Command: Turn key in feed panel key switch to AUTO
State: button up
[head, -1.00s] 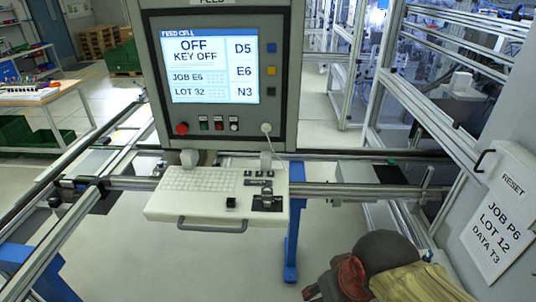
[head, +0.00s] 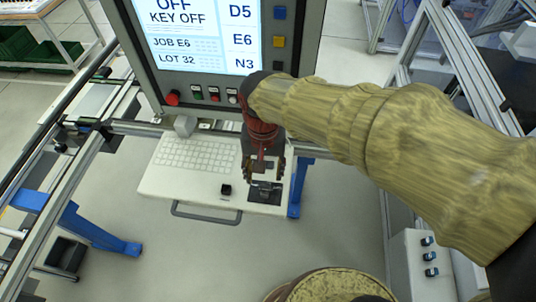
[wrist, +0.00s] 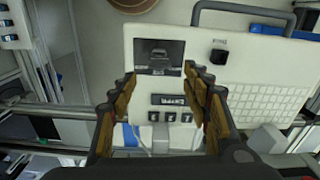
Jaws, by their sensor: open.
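The feed panel (head: 218,88) has a lit screen (head: 195,36) that reads "KEY OFF". Below it is a white keyboard shelf (head: 160,190). A dark square plate (head: 265,194) with a small raised fitting, seemingly the key switch, lies on the shelf's right part; the plate also shows in the wrist view (wrist: 159,66). The key's exact position is too small to read. My gripper (head: 264,176) is open and empty above the plate, pointing down. In the wrist view its two fingertips (wrist: 160,72) stand on either side of the plate's lower part, with the fitting beyond them.
A small black block (head: 226,190) sits on the shelf left of the plate. Red, green and other buttons (head: 173,98) line the panel's lower edge. A handle (head: 205,218) runs along the shelf front. Metal rails (head: 75,165) lie left, and a grey box with blue switches (head: 428,258) stands right.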

aim_at(264, 183)
jog(key=shift+m, duration=0.3)
jog(key=shift+s, duration=0.45)
jog(key=shift+w+f+p, duration=0.1)
jog(key=shift+f+p, duration=0.25)
jog(key=shift+f, duration=3.45)
jog(key=shift+c, duration=1.2)
jog(key=c, duration=1)
jog(key=shift+o, duration=0.2)
jog(key=m, duration=0.9)
jog(key=shift+m, duration=0.3)
jog(key=o, duration=1.1)
jog(key=o, duration=0.4)
